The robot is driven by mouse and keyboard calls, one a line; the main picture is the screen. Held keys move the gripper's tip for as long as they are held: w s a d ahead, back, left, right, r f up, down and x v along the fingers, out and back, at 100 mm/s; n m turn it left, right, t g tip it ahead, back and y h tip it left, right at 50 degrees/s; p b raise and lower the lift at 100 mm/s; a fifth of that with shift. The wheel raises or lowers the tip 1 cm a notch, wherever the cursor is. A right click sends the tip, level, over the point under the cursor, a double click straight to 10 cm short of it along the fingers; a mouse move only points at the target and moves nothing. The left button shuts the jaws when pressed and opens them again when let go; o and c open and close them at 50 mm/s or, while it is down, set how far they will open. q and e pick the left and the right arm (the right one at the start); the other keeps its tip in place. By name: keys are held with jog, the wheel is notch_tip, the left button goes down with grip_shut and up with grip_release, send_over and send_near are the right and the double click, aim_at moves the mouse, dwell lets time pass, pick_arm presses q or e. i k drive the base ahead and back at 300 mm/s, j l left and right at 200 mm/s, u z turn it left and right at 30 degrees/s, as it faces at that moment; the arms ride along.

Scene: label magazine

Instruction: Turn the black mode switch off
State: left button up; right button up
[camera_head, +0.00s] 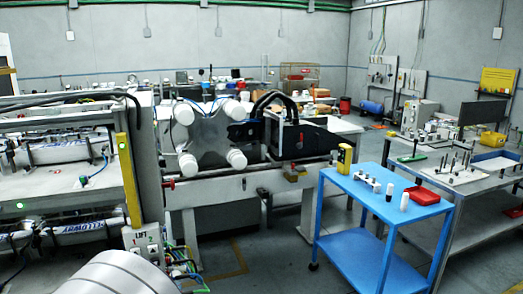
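I cannot clearly make out the black mode switch. A pale control panel marked "LIFT" (141,243) is on the lower right end of the machine (88,182). It carries small dark and red controls, too small for me to tell which is a mode switch or how it is set. Neither my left gripper nor my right gripper shows in the head view.
A yellow vertical strip (128,180) stands on the machine's edge above the panel. Loose cables (184,270) hang right of the panel.

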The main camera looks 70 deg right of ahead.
aim_at(162, 163)
jog(key=l+z, duration=0.1)
jog(key=z, duration=0.8)
jog(key=i+z, duration=0.1)
jog(key=z, duration=0.35)
jog(key=l+z, duration=0.1)
jog(key=z, duration=0.35)
jog(key=l+u, duration=0.5)
jog(key=l, duration=0.8)
